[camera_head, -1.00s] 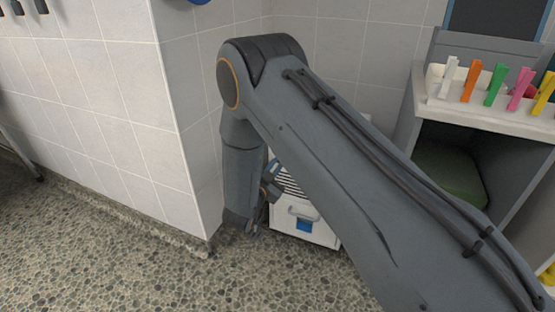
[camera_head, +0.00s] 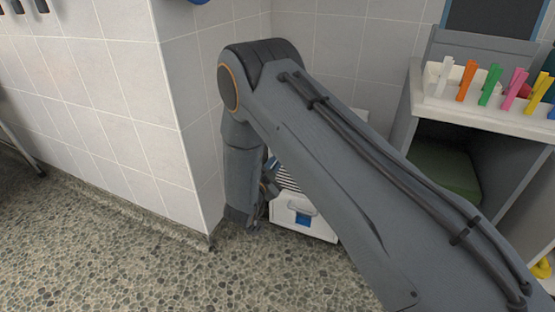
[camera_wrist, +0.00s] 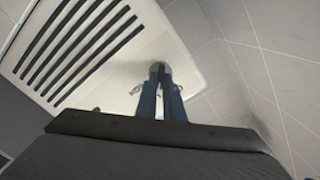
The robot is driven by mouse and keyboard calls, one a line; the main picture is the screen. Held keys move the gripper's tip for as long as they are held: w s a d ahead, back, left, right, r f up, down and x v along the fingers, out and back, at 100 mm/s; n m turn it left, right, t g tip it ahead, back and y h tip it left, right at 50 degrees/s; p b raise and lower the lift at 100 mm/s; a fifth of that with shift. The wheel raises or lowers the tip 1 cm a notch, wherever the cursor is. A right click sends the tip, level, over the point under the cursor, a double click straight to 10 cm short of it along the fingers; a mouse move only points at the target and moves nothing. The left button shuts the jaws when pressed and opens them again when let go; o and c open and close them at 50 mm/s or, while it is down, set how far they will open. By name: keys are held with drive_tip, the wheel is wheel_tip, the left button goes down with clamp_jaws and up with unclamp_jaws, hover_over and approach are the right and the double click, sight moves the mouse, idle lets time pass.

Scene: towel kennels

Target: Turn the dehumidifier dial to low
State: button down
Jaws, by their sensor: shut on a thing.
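The white dehumidifier (camera_head: 305,224) stands on the floor by the wall, partly hidden behind my arm, with dark slats on top and a blue mark on its front. In the wrist view its white top (camera_wrist: 120,76) fills the upper left, with a dark slotted vent. My gripper (camera_wrist: 161,76) is shut on the small grey dial (camera_wrist: 157,66) beside the vent. The fingers cover most of the dial, so its setting cannot be read. In the head view the fingertips are hard to make out beside the dehumidifier.
A tiled wall corner (camera_head: 195,130) stands close left of my arm. At right is a grey shelf unit (camera_head: 480,112) with coloured clips (camera_head: 490,86) on top and a green cushion (camera_head: 445,170) inside. Speckled floor at front left is clear.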

drive_tip(key=c, duration=1.9)
unclamp_jaws()
drive_tip(key=shift+o, duration=0.2)
drive_tip(key=p+v, duration=0.2)
drive_tip(key=v, duration=0.6)
drive_tip(key=shift+w, duration=0.1)
